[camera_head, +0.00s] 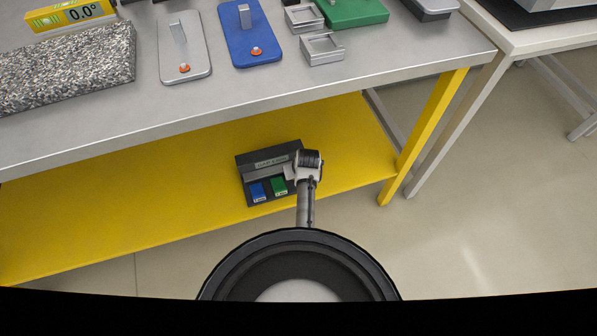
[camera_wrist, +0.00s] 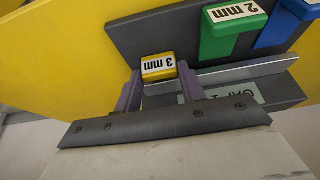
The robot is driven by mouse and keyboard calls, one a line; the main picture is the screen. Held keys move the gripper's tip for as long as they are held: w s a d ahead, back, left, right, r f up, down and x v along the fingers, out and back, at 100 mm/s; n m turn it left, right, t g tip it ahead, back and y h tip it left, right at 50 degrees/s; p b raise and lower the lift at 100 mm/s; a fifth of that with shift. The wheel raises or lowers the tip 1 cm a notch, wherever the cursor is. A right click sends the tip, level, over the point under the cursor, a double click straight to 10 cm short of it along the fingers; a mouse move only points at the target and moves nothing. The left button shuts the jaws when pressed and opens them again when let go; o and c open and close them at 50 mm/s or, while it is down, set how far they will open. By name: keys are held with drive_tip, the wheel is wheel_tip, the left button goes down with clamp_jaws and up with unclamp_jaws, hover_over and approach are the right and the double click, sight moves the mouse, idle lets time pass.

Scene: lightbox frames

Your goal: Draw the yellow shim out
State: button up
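The yellow shim (camera_wrist: 158,67), marked 3 mm, shows its tab at the dark shim holder in the wrist view. My gripper (camera_wrist: 159,77) has its two purple fingers on either side of this tab, with no clear gap at either edge. I cannot tell whether they press on it. The shim's lower part is hidden. In the head view my gripper (camera_head: 292,172) is at the right side of the shim holder (camera_head: 246,172), and the yellow shim is hidden there.
The green shim (camera_wrist: 225,30), marked 2 mm, and the blue shim (camera_wrist: 285,25) sit beside the yellow one. The holder stands on the yellow lower shelf (camera_head: 345,135), under the grey bench top (camera_head: 400,62). The shelf is clear on both sides of the holder.

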clamp_jaws()
drive_tip(key=s+p, duration=0.1)
drive_tip(key=s, duration=0.1)
drive_tip(key=s+d+p, duration=0.1)
drive_tip(key=s+p, duration=0.1)
drive_tip(key=shift+s+d+r, duration=0.1)
drive_tip(key=shift+s+d+f, duration=0.15)
drive_tip(key=shift+s+f, duration=0.05)
drive_tip(key=shift+s, duration=0.1)
drive_tip(key=o, duration=0.8)
unclamp_jaws()
drive_tip(key=shift+r, duration=0.1)
drive_tip(key=p+v, duration=0.1)
drive_tip(key=v, duration=1.2)
drive_tip(key=shift+s+r, duration=0.2)
drive_tip(key=shift+r, duration=0.15)
drive_tip(key=shift+s, duration=0.1)
